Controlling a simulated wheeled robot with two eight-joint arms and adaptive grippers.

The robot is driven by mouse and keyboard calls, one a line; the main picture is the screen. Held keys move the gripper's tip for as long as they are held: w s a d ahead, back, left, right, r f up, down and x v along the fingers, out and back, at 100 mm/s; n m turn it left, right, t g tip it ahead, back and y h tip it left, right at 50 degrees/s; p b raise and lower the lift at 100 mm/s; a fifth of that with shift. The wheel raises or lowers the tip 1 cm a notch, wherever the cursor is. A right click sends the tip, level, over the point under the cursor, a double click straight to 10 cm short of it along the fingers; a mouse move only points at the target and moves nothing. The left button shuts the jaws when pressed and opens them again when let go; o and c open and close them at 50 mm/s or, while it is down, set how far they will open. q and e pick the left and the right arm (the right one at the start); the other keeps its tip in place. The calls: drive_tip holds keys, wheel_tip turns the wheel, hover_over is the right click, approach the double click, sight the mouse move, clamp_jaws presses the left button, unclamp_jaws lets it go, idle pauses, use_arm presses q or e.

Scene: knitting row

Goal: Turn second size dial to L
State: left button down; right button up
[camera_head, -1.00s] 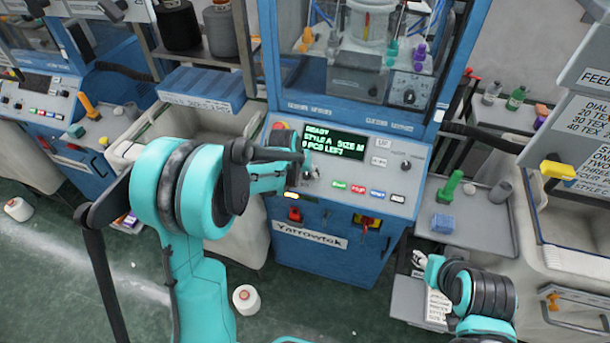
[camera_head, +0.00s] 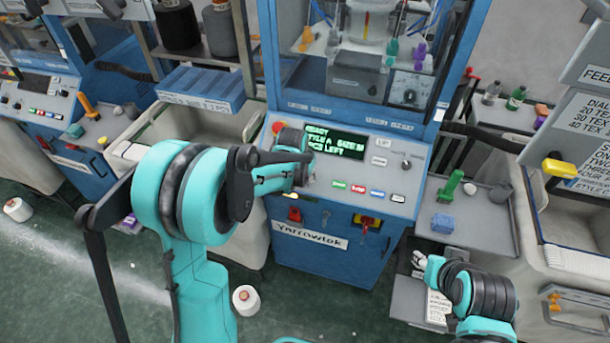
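The middle knitting machine, labelled Yarrowtek (camera_head: 310,236), faces me. Its green-lit display (camera_head: 335,143) reads READY, a style line with SIZE M, and a pieces-left line, partly covered by my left arm. My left gripper (camera_head: 304,178) is at the left part of the control panel (camera_head: 400,155), just below the display. The arm hides most of it, and the size dial is not visible there. I cannot tell whether its fingers are open or shut. My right gripper (camera_head: 418,258) is low at the right, in front of the machine beside a grey shelf, small and unclear.
Coloured buttons (camera_head: 358,190) line the panel's lower edge, with a dark knob (camera_head: 406,164) at right. A red emergency button (camera_head: 278,127) is left of the display. A side tray (camera_head: 483,215) holds a green tool and blue block. A yarn cone (camera_head: 246,299) stands on the floor.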

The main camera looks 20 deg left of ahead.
use_arm(q)
drive_tip(key=m+y, duration=0.1)
drive_tip(key=m, duration=0.3)
drive_tip(key=shift+m+b, duration=0.3)
drive_tip(key=shift+b, duration=0.1)
idle(0.5)
drive_tip(key=c, duration=1.3)
unclamp_jaws()
drive_tip(key=shift+o, duration=0.2)
drive_tip(key=v, duration=1.2)
drive_tip(key=shift+s+d, duration=0.15)
drive_tip(key=shift+d, duration=0.1)
drive_tip(key=shift+s, duration=0.1)
